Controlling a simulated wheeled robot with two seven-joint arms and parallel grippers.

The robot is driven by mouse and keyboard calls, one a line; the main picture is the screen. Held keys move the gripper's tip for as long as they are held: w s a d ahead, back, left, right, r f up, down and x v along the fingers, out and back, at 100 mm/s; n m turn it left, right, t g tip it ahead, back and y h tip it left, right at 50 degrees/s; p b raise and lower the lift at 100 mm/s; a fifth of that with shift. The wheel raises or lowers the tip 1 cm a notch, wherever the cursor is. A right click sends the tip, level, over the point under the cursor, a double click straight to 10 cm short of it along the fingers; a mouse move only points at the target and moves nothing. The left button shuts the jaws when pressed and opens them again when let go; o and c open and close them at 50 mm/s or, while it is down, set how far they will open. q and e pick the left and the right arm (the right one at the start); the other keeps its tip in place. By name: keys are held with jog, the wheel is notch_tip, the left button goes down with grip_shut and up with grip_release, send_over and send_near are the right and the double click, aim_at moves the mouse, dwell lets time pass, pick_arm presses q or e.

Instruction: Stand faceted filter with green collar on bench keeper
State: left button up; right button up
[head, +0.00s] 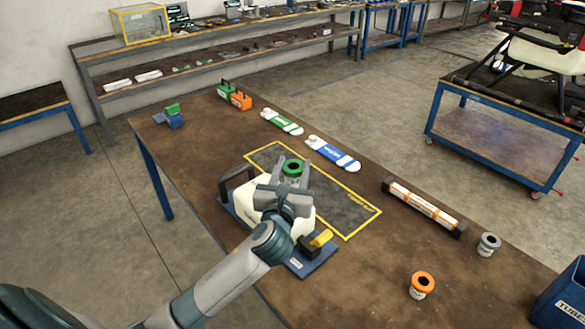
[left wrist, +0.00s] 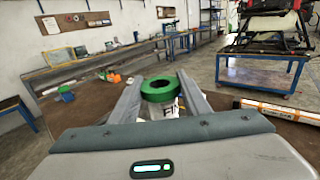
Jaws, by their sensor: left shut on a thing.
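The filter with the green collar (head: 292,167) is between the fingers of my left gripper (head: 292,180), over the yellow-outlined dark mat. In the left wrist view its green ring (left wrist: 160,90) sits between the two fingers (left wrist: 160,98), with a pale body below, partly hidden. The left gripper is shut on it, and the filter looks upright. I cannot tell for sure which object is the bench keeper. A small blue block with a green top (head: 173,116) stands at the table's far left corner; it also shows in the left wrist view (left wrist: 66,94). My right gripper is not in view.
A white tank on a blue base (head: 312,265) is partly under my arm. An orange-collared filter (head: 421,287), a grey-collared filter (head: 488,245) and a long tube (head: 424,206) lie to the right. A blue bin (head: 562,298) stands at the right edge.

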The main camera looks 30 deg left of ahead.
pick_arm(q)
jog(key=shift+f, duration=0.1)
jog(key=shift+s+d+f, duration=0.15)
jog(key=shift+s+d, duration=0.05)
jog(key=shift+s, duration=0.1)
jog(key=s+d+f+m+h+b, duration=0.1)
jog(key=s+d+f+h, duration=0.1)
jog(key=s+d, duration=0.3)
jog(key=s+d+f+m+h, duration=0.2)
jog(key=s+d, duration=0.3)
jog(key=s, duration=0.9)
jog(key=shift+d+f+t+h+b, duration=0.15)
jog(key=shift+f+t+h+b, duration=0.1)
jog(key=shift+t+h+b, duration=0.25)
